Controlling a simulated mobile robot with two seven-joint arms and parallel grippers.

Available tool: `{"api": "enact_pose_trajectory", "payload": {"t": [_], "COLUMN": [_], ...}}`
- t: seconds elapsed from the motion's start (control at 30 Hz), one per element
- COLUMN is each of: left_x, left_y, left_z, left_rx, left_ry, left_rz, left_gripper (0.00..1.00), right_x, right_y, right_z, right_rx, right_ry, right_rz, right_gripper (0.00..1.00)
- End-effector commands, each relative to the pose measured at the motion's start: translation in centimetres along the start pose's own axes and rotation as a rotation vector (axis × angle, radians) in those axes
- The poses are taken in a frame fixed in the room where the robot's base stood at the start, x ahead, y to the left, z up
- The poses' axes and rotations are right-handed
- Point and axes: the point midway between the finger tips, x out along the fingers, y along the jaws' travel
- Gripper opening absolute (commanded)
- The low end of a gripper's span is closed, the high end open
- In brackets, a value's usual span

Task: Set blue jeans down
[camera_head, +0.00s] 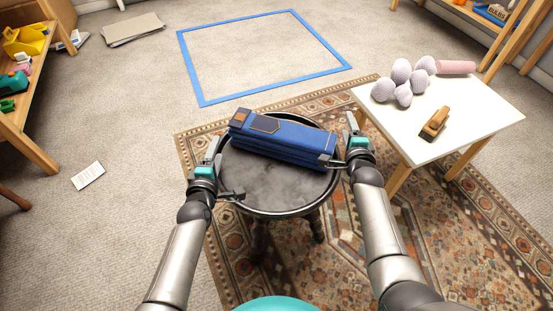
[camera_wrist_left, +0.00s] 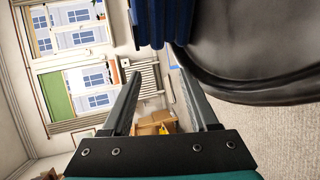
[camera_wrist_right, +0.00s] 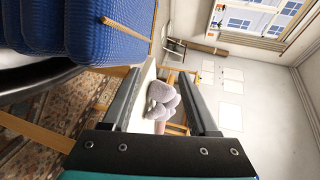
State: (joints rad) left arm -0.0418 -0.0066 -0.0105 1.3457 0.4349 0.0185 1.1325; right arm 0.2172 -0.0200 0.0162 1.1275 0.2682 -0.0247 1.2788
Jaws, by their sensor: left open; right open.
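The folded blue jeans (camera_head: 282,137) lie as a thick stack on the round dark stool top (camera_head: 270,190), toward its far side. My left gripper (camera_head: 222,165) is open at the stool's left edge; in the left wrist view (camera_wrist_left: 160,90) nothing is between its fingers, and the jeans (camera_wrist_left: 160,22) hang into the top of the picture. My right gripper (camera_head: 345,150) is open at the right end of the jeans. In the right wrist view its fingers (camera_wrist_right: 165,95) are apart and the jeans (camera_wrist_right: 85,40) are at the left, outside them.
A white table (camera_head: 450,105) at the right bears several pale lumpy objects (camera_head: 404,78), a pink roll (camera_head: 456,67) and a wooden item (camera_head: 434,123). A blue taped rectangle (camera_head: 262,50) marks clear carpet beyond the stool. A shelf (camera_head: 25,90) stands left.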

Motion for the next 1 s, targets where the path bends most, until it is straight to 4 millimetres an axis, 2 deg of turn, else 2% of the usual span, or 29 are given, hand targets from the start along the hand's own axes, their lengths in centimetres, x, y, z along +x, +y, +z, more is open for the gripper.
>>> {"api": "enact_pose_trajectory", "payload": {"t": [0.43, 0.63, 1.0], "left_x": [0.0, 0.0, 0.0], "left_y": [0.0, 0.0, 0.0], "left_z": [0.0, 0.0, 0.0], "left_rx": [0.000, 0.000, 0.000], "left_ry": [0.000, 0.000, 0.000], "left_rz": [0.000, 0.000, 0.000], "left_gripper": [0.60, 0.60, 0.60], "right_x": [-1.3, -1.6, -1.6], "right_y": [-5.0, -5.7, -5.8], "right_z": [-0.1, -0.1, -0.1], "right_rx": [0.000, -0.001, -0.001], "right_ry": [0.001, 0.001, 0.001], "right_rz": [0.000, 0.002, 0.003], "right_gripper": [0.60, 0.60, 0.60]}}
